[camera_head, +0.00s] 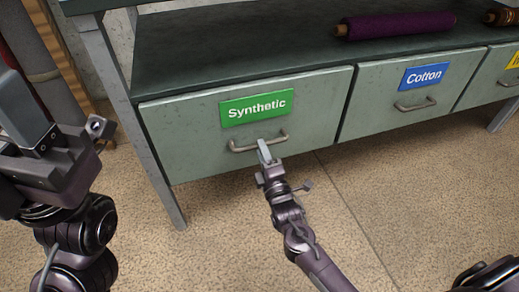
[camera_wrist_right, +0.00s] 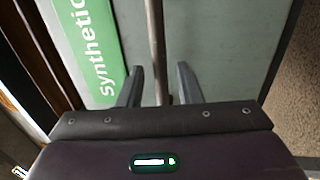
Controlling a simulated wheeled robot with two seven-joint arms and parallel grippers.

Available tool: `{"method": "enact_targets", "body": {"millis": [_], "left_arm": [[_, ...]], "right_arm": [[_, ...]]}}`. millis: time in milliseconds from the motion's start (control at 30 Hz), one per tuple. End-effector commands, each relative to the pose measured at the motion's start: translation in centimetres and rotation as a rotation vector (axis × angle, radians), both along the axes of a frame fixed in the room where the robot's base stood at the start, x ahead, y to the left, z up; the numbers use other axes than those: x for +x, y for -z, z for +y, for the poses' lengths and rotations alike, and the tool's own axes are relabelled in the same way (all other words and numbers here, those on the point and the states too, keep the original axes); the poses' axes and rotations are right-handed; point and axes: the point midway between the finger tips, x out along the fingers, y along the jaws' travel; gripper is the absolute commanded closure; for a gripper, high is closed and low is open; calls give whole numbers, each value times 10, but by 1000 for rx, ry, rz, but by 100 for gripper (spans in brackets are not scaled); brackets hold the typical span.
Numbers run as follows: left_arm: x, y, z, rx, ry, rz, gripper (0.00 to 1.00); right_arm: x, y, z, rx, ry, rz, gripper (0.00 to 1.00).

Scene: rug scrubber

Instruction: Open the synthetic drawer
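The synthetic drawer (camera_head: 190,150) is a grey-green front with a green "Synthetic" label (camera_head: 256,107) and a curved metal handle (camera_head: 242,148). It looks shut, in line with the drawer beside it. My right gripper (camera_head: 264,150) is at the right part of this handle. In the right wrist view, the handle bar (camera_wrist_right: 157,45) runs between the two fingers of my right gripper (camera_wrist_right: 159,85), with a gap on each side, so the gripper is open around it. My left gripper (camera_head: 45,150) is off to the left, away from the drawer; its fingers are not clear.
The cotton drawer (camera_head: 390,107) with a blue label is to the right, and another drawer (camera_head: 490,80) follows. A purple roll (camera_head: 395,25) lies on the shelf above. A table leg (camera_head: 135,130) stands left of the drawer. The floor (camera_head: 370,190) in front is clear.

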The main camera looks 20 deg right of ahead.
Motion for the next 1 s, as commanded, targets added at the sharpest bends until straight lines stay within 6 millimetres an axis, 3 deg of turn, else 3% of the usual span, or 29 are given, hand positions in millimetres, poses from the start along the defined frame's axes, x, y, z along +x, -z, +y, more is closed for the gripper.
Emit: {"method": "enact_targets", "body": {"millis": [200,500,767,1000], "left_arm": [[-4,-3,-2,3,1,-29,51],[-5,-5,-3,4,1,-32,51],[-5,-5,-3,5,1,-32,51],[-5,-5,-3,5,1,-32,51]], "right_arm": [[23,-3,1,0,1,1,68],[27,-5,1,0,0,2,68],[26,-4,1,1,0,2,99],[26,-4,1,1,0,2,100]]}}
